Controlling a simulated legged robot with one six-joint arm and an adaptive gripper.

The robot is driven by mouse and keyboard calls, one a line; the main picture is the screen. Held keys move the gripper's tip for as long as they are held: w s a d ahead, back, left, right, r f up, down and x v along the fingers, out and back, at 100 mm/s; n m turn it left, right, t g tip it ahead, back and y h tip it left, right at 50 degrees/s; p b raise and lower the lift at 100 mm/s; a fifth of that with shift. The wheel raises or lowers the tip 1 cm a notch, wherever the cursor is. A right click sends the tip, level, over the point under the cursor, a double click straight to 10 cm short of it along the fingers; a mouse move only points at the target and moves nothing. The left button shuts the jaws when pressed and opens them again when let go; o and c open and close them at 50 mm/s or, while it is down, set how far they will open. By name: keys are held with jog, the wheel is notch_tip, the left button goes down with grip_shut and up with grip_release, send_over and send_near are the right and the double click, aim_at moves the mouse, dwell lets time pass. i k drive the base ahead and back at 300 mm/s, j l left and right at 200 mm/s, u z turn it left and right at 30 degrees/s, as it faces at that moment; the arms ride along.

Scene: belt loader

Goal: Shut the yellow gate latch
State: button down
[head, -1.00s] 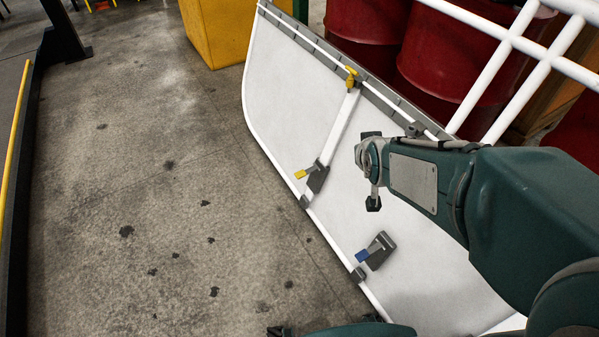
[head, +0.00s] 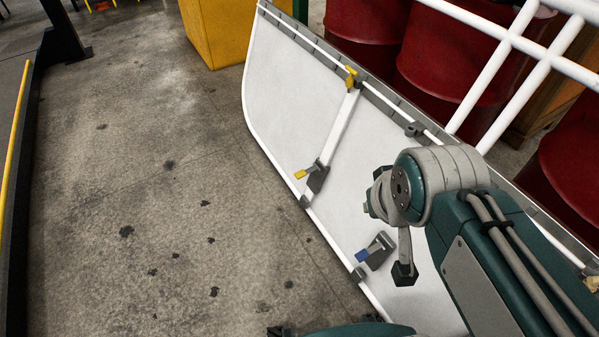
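A white panel (head: 283,92) with a white tube rim leans across the middle. A yellow-handled latch (head: 303,174) with a dark base sits near its lower left edge, at the end of a white bar. A second yellow handle (head: 350,78) sits at the bar's upper end. A blue-handled latch (head: 377,250) sits lower right on the panel. My gripper (head: 385,208) is right of the lower yellow latch and above the blue one, apart from both. One finger splays downward, and the other is hidden behind the wrist. It looks open and empty.
Red drums (head: 440,70) stand behind the panel, with white rails (head: 510,55) at the upper right. A yellow box (head: 218,30) stands at the top. A dark edge with a yellow strip (head: 14,130) runs along the left. The concrete floor between is open.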

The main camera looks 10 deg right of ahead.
aim_at(302, 173)
jog(key=i+j+z, duration=0.25)
jog(key=i+j, duration=0.2)
jog(key=i+j+z, duration=0.15)
jog(key=j, duration=0.25)
jog(key=i+j+z, duration=0.15)
jog(key=i+j, duration=0.15)
jog(key=i+j+z, duration=0.15)
jog(key=j, duration=0.25)
jog(key=i+j+z, duration=0.1)
jog(key=j, duration=0.25)
jog(key=i+j+z, duration=0.15)
jog(key=j, duration=0.25)
jog(key=i+j+z, duration=0.15)
jog(key=j, duration=0.25)
jog(key=i, duration=0.1)
